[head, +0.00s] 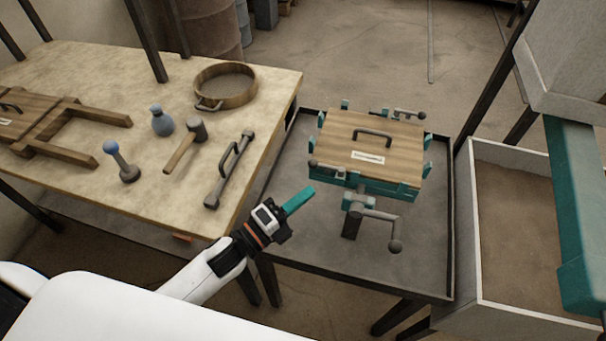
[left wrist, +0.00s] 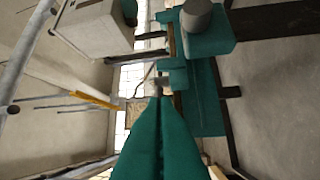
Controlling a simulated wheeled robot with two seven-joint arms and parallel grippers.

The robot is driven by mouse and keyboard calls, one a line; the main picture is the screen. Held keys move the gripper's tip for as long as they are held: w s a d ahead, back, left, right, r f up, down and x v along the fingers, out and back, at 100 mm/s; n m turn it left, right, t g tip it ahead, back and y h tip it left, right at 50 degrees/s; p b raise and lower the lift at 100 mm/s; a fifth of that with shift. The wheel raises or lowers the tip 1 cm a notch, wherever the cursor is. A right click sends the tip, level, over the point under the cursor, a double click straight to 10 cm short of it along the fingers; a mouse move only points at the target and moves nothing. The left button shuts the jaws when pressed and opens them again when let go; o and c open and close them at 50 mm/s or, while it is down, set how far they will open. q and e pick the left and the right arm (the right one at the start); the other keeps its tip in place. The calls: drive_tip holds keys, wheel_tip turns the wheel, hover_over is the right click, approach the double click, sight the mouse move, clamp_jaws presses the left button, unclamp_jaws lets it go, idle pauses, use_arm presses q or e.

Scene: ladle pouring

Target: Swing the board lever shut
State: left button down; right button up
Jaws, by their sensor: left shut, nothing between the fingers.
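The wooden board (head: 372,137) with a dark handle lies in a teal frame (head: 385,187) on a dark stand. A short grey lever with a round knob (head: 312,163) sits at the frame's near left corner. Another grey lever (head: 405,114) is at its far right corner. A larger crank with a ball end (head: 395,246) hangs below the frame's front. My left gripper (head: 312,190) is shut and empty, left of the stand's front and apart from the levers. Its teal fingers (left wrist: 158,103) meet in the left wrist view, with a grey knob (left wrist: 197,16) beyond. My right gripper is unseen.
A sand bin (head: 480,250) stands at right. The tray table's grey surface (head: 320,245) is clear in front.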

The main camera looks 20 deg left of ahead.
sight(326, 167)
use_arm(q)
drive_tip(key=w, duration=0.3)
drive_tip(key=shift+w+a+r+p, duration=0.35)
drive_tip(key=shift+w+a+p, duration=0.05)
use_arm(e)
drive_tip(key=shift+s+d+r, duration=0.1)
drive_tip(key=shift+s+r, duration=0.1)
drive_tip(key=shift+r, duration=0.35)
